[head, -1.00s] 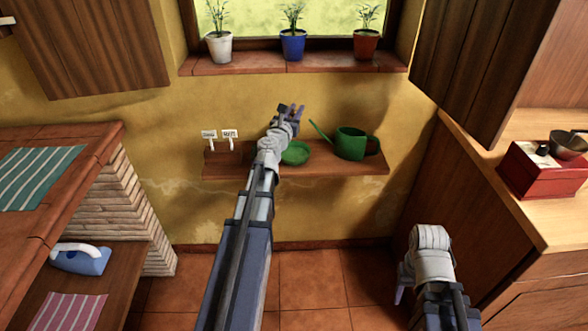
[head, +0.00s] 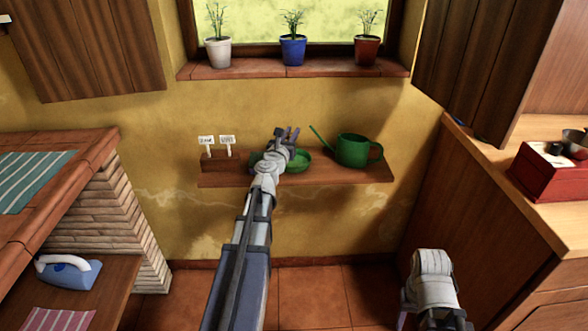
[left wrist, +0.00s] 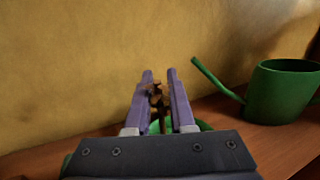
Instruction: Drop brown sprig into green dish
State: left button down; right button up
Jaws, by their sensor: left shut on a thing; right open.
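My left gripper (head: 290,136) is stretched out over the wall shelf, by the green dish (head: 302,160). In the left wrist view its purple fingers (left wrist: 159,90) are shut on the brown sprig (left wrist: 156,97), which sits between them. The green dish shows in that view as a rim (left wrist: 205,126) beneath and behind the fingers, mostly hidden by the gripper. In the head view my arm covers part of the dish, and the sprig cannot be made out. My right gripper (head: 405,318) is low at the right, open, mostly hidden behind its own wrist.
A green watering can (head: 354,151) stands on the shelf (head: 230,178) right of the dish, its spout leaning toward my left gripper. A wooden holder with white labels (head: 216,160) is at the shelf's left. Potted plants (head: 293,50) stand on the sill above.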

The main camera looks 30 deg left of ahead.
pick_arm(q)
jog(key=shift+f+b, duration=0.3)
jog(key=shift+f, duration=0.35)
pick_arm(e)
jog(key=shift+f, duration=0.65)
pick_arm(q)
jog(key=c, duration=0.7)
grip_release()
jog(key=v, duration=0.8)
